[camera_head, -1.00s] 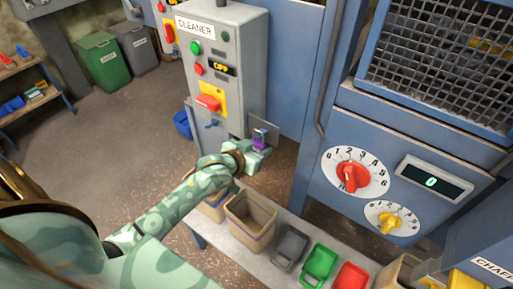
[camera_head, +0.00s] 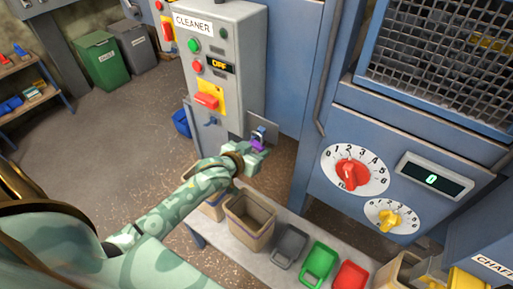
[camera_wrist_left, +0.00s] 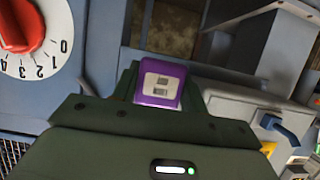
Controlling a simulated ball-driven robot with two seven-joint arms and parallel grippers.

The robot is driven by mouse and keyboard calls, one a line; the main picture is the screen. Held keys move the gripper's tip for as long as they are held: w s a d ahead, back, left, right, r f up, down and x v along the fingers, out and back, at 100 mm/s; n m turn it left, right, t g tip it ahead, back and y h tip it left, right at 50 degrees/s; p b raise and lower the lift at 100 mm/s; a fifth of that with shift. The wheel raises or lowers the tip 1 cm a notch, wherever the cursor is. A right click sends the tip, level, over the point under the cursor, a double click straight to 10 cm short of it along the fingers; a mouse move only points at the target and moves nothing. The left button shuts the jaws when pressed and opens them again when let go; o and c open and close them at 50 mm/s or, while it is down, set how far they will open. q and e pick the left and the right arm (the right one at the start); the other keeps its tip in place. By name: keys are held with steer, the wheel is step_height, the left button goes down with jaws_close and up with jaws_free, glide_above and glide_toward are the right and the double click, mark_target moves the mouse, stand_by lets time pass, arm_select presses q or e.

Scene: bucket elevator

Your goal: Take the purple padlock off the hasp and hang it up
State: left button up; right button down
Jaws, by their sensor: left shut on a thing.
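The purple padlock (camera_head: 257,144) is between the fingers of my left gripper (camera_head: 258,149), beside the lower right edge of the grey CLEANER cabinet (camera_head: 228,88). In the left wrist view, the padlock body (camera_wrist_left: 160,84) shows a pale label, with the dark fingers of the left gripper (camera_wrist_left: 160,90) shut on its sides. Its shackle is hidden there. A grey plate (camera_head: 256,124) is just above the padlock in the head view; I cannot tell whether the shackle is through a hasp. A blue hook (camera_head: 211,123) is on the cabinet front and also shows in the wrist view (camera_wrist_left: 285,131). My right gripper is out of view.
A red switch handle (camera_head: 206,100) on a yellow plate is above the hook. A low bench (camera_head: 222,243) below my arm holds a tan bin (camera_head: 249,220) and grey, green and red scoops. A dial panel (camera_head: 310,190) stands at the right. Floor at the left is open.

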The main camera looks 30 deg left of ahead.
arm_select(q)
steer(key=o, duration=1.1)
steer(key=shift+s+a+f+p, duration=0.15)
steer(key=shift+s+p, duration=0.7)
steer(key=shift+s, duration=0.8)
steer(key=shift+s+a+p, duration=0.1)
steer(key=shift+s+p, duration=0.8)
steer(key=shift+s, duration=0.8)
steer(key=shift+s+a+f+p, duration=0.15)
steer(key=shift+s+p, duration=0.7)
steer(key=shift+s, duration=0.8)
